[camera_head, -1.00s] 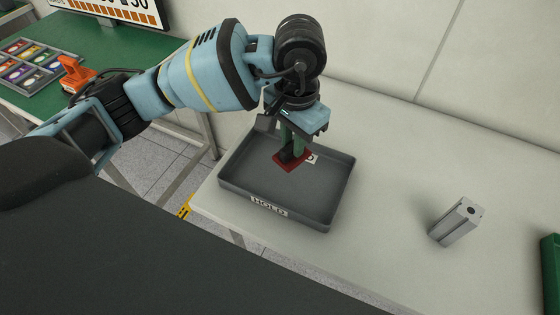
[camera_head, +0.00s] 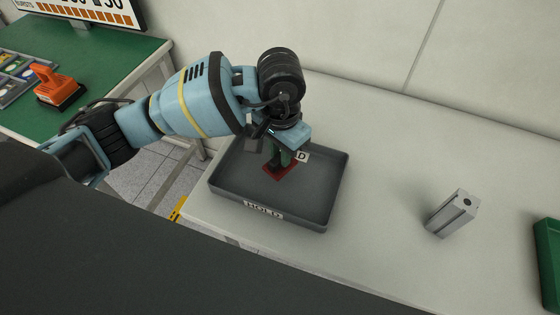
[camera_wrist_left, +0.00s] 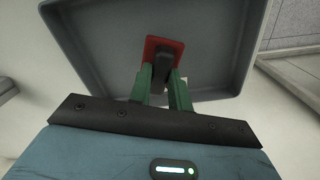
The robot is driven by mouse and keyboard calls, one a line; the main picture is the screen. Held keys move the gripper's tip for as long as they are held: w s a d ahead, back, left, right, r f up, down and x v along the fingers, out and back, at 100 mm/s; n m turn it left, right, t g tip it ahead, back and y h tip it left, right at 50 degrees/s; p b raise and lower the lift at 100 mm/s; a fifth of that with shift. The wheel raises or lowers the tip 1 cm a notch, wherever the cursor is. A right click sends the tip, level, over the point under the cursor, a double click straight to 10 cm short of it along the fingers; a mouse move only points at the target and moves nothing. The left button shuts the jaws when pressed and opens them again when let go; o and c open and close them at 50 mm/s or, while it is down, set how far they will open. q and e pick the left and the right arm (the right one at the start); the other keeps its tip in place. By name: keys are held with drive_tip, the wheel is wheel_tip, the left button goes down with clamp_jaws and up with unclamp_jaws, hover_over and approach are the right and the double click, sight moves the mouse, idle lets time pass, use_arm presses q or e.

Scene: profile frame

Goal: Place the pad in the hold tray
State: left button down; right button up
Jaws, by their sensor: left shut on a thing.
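The pad (camera_head: 284,174) is a flat red square with a dark block on it. My left gripper (camera_head: 279,161) has green fingers and is shut on the pad's dark block. In the left wrist view, the fingers (camera_wrist_left: 161,78) close on this block, and the red square (camera_wrist_left: 152,44) shows around it. The hold tray (camera_head: 225,195) is a grey shallow tray with a HOLD label on its near wall. The pad is inside the tray's outline, near its middle; I cannot tell whether it touches the floor. My right gripper is not in view.
The tray stands on a pale table (camera_head: 390,165) by a white wall. A silver profile piece (camera_head: 452,214) lies to the right, with a green bin (camera_head: 547,262) at the right edge. An orange tool (camera_head: 55,87) is on the green table at left. Table between tray and profile is clear.

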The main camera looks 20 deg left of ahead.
use_arm(q)
drive_tip(key=shift+f, duration=1.95)
drive_tip(key=shift+f, duration=0.1)
drive_tip(key=shift+f, duration=0.15)
drive_tip(key=c, duration=1.3)
unclamp_jaws()
drive_tip(key=shift+r, duration=0.5)
wheel_tip(320, 180, up, 12)
drive_tip(key=shift+f, duration=0.25)
